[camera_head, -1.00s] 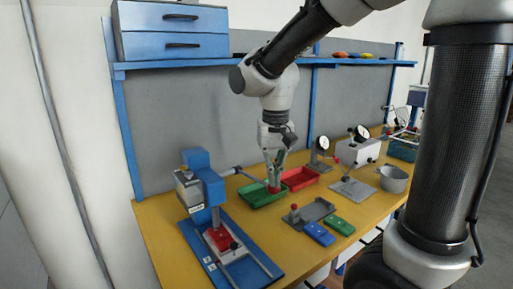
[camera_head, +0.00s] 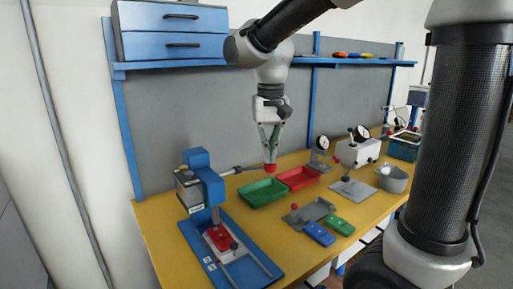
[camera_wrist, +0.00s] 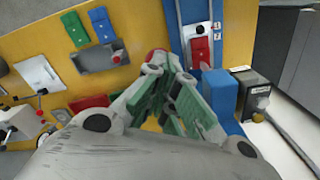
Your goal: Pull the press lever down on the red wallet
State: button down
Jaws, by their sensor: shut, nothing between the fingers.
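The blue press (camera_head: 203,178) stands at the left of the bench. Its grey lever (camera_head: 243,169) sticks out to the right, about level, with a red knob (camera_head: 271,168) at its end. The red wallet (camera_head: 220,236) lies on the press's plate under the ram; it also shows in the wrist view (camera_wrist: 201,46). My gripper (camera_head: 271,160) points down with its fingertips at the top of the knob. It is shut with nothing between the fingers; touching or just apart, I cannot tell. The knob (camera_wrist: 157,57) is partly hidden behind the fingers in the wrist view.
A green tray (camera_head: 263,194) and a red tray (camera_head: 298,180) lie beneath and right of the lever. A grey fixture (camera_head: 312,211), a blue wallet (camera_head: 319,234) and a green wallet (camera_head: 339,225) lie nearer the front. A pot (camera_head: 394,180) stands at the right.

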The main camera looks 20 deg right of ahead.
notch_tip(320, 180, up, 9)
jog(key=w, duration=0.2)
jog(key=shift+w+a, duration=0.35)
jog(key=shift+a, duration=0.1)
jog(key=shift+f, duration=0.1)
jog(key=s+d+f+t, duration=0.1)
jog(key=s+d+f, duration=0.2)
jog(key=s+d, duration=0.2)
jog(key=s+d+f+n+t, duration=0.1)
jog(key=s+d+f+t, duration=0.1)
jog(key=s+d, duration=0.3)
jog(key=s+d+f+n+t, duration=0.1)
jog(key=s+d+f, duration=0.3)
jog(key=s, duration=0.5)
jog(key=shift+d, duration=0.45)
